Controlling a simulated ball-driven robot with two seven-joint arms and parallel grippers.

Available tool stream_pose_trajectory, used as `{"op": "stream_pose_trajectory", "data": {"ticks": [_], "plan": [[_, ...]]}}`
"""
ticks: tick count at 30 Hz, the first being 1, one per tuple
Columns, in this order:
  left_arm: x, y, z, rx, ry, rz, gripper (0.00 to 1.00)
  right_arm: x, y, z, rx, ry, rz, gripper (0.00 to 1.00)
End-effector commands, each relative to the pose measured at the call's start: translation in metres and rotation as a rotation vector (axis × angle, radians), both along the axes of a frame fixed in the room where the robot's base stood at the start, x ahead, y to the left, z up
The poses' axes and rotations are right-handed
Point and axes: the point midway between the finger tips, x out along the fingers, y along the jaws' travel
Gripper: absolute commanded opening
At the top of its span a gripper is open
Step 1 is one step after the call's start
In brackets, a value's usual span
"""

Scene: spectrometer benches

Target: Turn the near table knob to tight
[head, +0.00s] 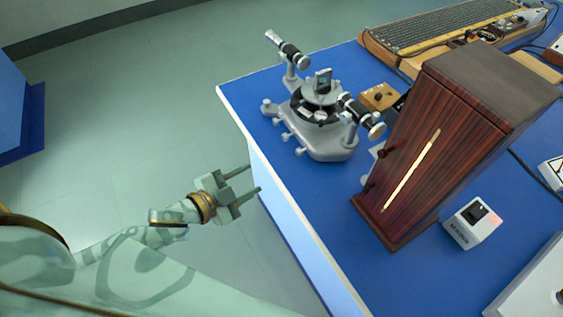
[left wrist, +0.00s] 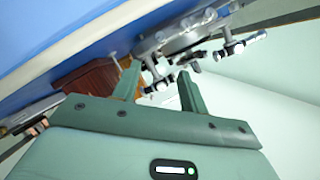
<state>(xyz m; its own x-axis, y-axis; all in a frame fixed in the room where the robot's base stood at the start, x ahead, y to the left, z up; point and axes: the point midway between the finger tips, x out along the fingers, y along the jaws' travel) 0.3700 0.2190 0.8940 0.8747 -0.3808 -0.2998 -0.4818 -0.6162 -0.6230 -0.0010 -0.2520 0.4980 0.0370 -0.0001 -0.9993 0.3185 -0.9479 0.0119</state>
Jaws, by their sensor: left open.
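A grey spectrometer (head: 322,140) stands on the blue bench top (head: 240,88) near its left edge. It has a round central table (head: 320,92), two black-and-silver telescope tubes and several small silver knobs (head: 287,137) on its left side. I cannot tell which knob is the near table knob or how tight it is. My left gripper (head: 251,180) is open and empty, off the bench's left edge, below and left of the spectrometer and apart from it. In the left wrist view, the spectrometer (left wrist: 190,38) shows beyond the open fingers (left wrist: 160,78). My right gripper is not in view.
A tall dark wooden lamp housing (head: 440,145) with a bright slit stands right of the spectrometer. A small white box (head: 472,222) and a small wooden box (head: 379,97) are near it. A long grating-like rack (head: 440,27) lies at the back. Open floor lies left of the bench.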

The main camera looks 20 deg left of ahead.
Motion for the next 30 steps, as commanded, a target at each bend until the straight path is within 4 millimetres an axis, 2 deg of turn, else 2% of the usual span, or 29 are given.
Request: {"op": "stream_pose_trajectory", "data": {"ticks": [6,12,18,24,30], "plan": [[0.035,-0.014,-0.013,-0.005,-0.001,0.002,0.43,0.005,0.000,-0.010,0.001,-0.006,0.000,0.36],[0.081,-0.035,-0.030,-0.006,-0.001,0.001,0.43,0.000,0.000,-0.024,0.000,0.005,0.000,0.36],[0.117,-0.051,-0.043,-0.005,0.001,0.000,0.43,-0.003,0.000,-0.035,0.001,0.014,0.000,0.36],[0.136,-0.059,-0.048,-0.005,0.002,0.000,0.43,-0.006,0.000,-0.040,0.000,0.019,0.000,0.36],[0.139,-0.061,-0.048,-0.005,0.001,0.001,0.43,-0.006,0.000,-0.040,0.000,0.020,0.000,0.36]]}}
